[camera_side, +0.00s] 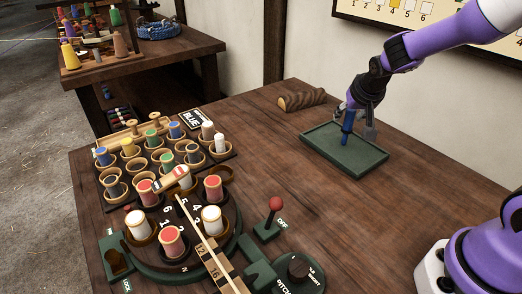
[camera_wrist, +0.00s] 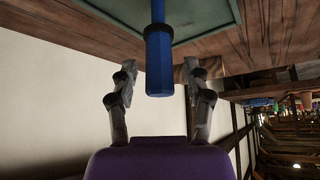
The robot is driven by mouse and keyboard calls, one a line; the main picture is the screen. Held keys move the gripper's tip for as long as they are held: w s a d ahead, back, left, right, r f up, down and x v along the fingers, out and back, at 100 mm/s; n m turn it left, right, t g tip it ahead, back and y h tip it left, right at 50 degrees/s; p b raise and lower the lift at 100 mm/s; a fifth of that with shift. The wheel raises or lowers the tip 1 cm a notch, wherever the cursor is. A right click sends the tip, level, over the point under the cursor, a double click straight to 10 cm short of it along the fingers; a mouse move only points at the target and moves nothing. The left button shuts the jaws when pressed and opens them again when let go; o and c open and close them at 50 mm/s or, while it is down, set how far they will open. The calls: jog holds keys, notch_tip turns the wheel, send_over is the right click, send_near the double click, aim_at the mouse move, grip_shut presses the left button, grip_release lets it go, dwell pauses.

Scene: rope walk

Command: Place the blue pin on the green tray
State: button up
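The blue pin (camera_side: 347,123) is upright over the green tray (camera_side: 369,161), its lower end within the tray's outline and seeming to meet its floor. In the wrist view the blue pin (camera_wrist: 159,65) has a thick handle and a thinner shaft pointing at the green tray (camera_wrist: 210,18). My gripper (camera_side: 360,119) is around the pin's upper part, fingers pointing down. In the wrist view my gripper (camera_wrist: 158,75) is open, with a gap on each side between finger and pin. The side view hides part of the pin's top.
A rack of several spools (camera_side: 160,145), a round numbered machine (camera_side: 185,222) and a red-knobbed lever (camera_side: 273,213) stand at left and front. The wood around the tray is clear.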

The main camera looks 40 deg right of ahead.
jog(key=shift+r, duration=0.3)
jog(key=v, duration=1.2)
jog(key=s+a+f+n+y, duration=0.1)
jog(key=s+a+n+y, duration=0.3)
jog(key=s+a+n, duration=0.3)
jog(key=s+a, duration=0.2)
jog(key=s, duration=0.2)
jog(key=shift+s+a, duration=0.25)
